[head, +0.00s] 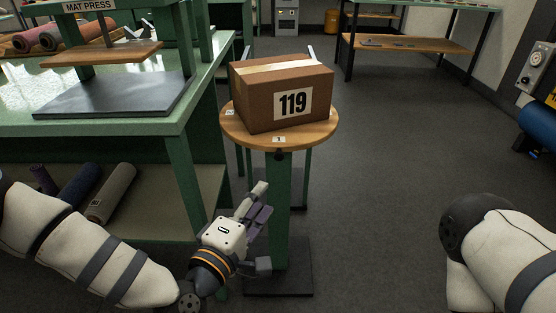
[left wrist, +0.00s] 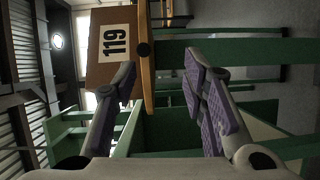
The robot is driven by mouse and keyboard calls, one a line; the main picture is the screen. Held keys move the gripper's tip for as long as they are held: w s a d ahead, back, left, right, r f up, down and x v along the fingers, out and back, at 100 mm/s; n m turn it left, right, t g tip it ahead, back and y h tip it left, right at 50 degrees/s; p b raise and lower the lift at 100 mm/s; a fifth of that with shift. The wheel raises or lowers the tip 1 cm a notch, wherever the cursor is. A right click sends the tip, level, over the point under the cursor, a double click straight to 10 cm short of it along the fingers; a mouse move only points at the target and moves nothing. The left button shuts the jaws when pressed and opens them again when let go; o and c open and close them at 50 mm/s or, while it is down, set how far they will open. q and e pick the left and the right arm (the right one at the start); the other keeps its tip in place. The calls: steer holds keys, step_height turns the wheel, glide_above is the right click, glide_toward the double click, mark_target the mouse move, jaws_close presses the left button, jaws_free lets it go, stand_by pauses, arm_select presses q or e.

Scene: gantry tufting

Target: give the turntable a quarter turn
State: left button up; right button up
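The turntable (head: 322,133) is a round wooden disc on a green post with a dark foot plate. A tag "1" (head: 278,139) is at its front edge and another tag is at its left edge. A dark knob (head: 283,154) sits just under the front rim. A brown box (head: 250,105) marked 119 rests on the disc. My left gripper (head: 258,211) is below the disc, in front of the post. In the left wrist view its fingers (left wrist: 163,82) are apart and empty, with the disc edge (left wrist: 148,70) beyond them. My right gripper is out of view.
A green bench with a mat press (head: 130,95) stands close on the left, rolls (head: 110,192) on its lower shelf. Another table (head: 420,42) is at the back right. The floor right of the turntable is clear.

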mark_target(278, 158)
arm_select(q)
steer(key=shift+n+t, duration=0.4)
steer(key=x, duration=0.4)
steer(key=r+x, duration=0.1)
steer(key=x, duration=0.3)
steer(key=a+r+x, duration=0.1)
steer(key=x, duration=0.4)
steer(key=shift+w+b, duration=0.2)
steer(key=shift+b, duration=0.2)
jaws_close()
